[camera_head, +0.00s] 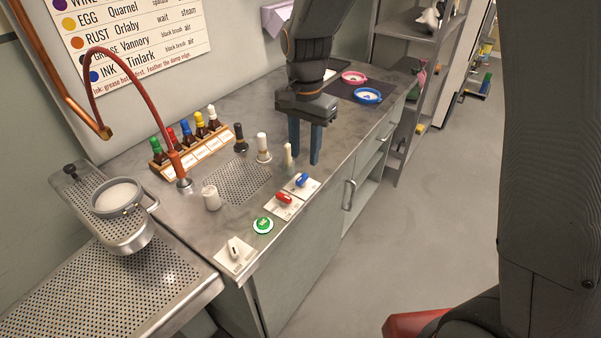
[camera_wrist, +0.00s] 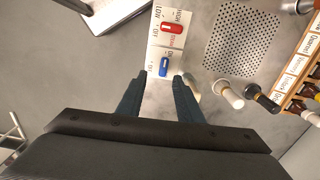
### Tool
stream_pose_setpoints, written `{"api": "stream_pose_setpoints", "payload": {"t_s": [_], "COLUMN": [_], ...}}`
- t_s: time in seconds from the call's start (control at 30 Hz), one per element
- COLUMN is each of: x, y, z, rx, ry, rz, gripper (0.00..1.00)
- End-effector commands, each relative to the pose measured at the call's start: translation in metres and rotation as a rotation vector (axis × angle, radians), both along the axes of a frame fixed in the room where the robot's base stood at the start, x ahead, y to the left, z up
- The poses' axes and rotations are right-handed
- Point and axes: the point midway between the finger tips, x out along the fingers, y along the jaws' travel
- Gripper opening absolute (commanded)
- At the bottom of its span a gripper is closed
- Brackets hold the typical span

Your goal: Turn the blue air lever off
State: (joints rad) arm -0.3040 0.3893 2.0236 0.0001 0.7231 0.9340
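The blue air lever (camera_head: 303,180) sits on a white plate near the front edge of the steel counter, beside the red lever (camera_head: 284,197). In the wrist view the blue lever (camera_wrist: 164,67) lies just beyond the fingertips, roughly midway between them, with its plate lettering partly legible. My gripper (camera_head: 305,160) points down above the counter, behind and to the right of the blue lever in the head view. Its two blue-grey fingers are apart with nothing between them. In the wrist view my gripper (camera_wrist: 160,78) is also open.
A cream-tipped brush (camera_head: 288,157) stands close to the left finger, with white (camera_head: 263,148) and dark (camera_head: 239,138) ones behind. Pink and blue dishes (camera_head: 367,96) sit on a dark mat.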

Motion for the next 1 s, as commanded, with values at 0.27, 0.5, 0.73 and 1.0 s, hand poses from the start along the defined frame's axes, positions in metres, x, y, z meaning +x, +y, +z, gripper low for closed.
{"api": "stream_pose_setpoints", "payload": {"t_s": [0.27, 0.5, 0.73, 1.0], "x": [0.003, 0.003, 0.004, 0.004], "y": [0.009, 0.008, 0.008, 0.008], "z": [-0.025, -0.06, -0.077, -0.079], "rx": [-0.003, -0.003, -0.002, -0.002], "ry": [0.01, 0.008, 0.006, 0.005], "rz": [-0.035, -0.034, -0.033, -0.033], "gripper": [0.33, 0.33, 0.33, 0.33]}}
